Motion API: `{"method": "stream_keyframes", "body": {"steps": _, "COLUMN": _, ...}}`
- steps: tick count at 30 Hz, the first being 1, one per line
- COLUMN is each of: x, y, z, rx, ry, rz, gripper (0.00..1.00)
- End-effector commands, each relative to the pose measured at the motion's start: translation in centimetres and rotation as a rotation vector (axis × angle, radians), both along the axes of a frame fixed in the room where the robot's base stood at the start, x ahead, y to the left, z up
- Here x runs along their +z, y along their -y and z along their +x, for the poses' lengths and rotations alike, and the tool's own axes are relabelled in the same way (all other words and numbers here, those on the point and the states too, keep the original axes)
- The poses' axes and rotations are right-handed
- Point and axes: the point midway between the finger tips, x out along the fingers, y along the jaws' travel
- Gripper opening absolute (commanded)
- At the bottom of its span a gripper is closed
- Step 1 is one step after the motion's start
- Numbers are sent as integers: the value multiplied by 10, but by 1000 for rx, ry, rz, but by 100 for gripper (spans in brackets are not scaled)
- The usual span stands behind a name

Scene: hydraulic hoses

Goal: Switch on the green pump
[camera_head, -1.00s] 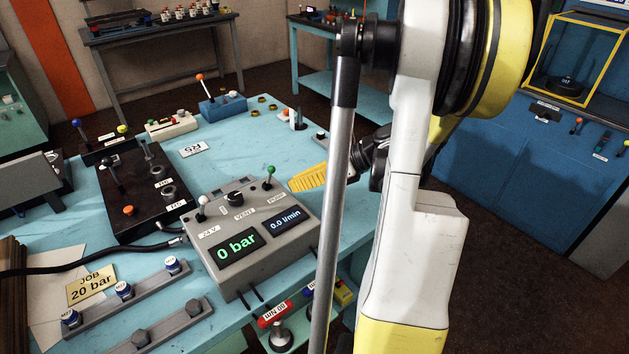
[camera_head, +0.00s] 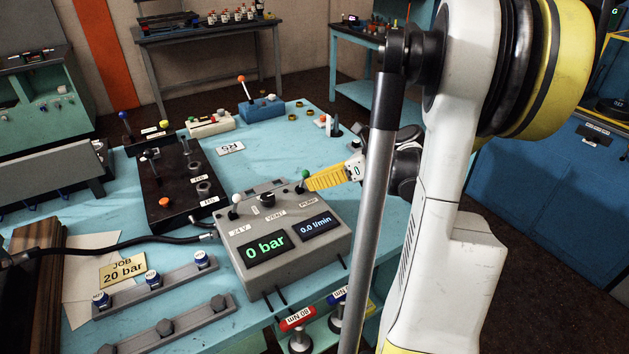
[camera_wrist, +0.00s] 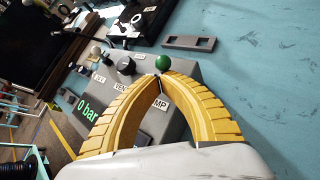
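The grey pump box (camera_head: 290,262) stands on the blue table, its displays reading 0 bar and 0.0 l/min. The green-knobbed pump lever (camera_head: 304,175) stands at its back right corner, above the PUMP label; its green knob (camera_wrist: 162,63) also shows in the wrist view. My gripper (camera_head: 311,182) has yellow fingers coming in from the right, with the tips right beside the lever below the knob. In the wrist view the fingertips (camera_wrist: 160,79) meet just short of the green knob. I cannot tell whether they touch the lever.
A white-knobbed 24 V lever (camera_head: 235,202) and a black VENT knob (camera_head: 267,200) share the box top. A black hose (camera_head: 110,245) runs into the box's left side. A dark valve block (camera_head: 165,180) stands behind left.

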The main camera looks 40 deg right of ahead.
Motion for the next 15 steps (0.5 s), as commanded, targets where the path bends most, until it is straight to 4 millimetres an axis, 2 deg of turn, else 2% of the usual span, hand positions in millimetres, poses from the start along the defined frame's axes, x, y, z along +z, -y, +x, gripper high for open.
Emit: {"method": "stream_keyframes", "body": {"steps": 15, "x": 3, "y": -4, "z": 1, "rx": 0, "ry": -21, "rz": -80, "gripper": 0}}
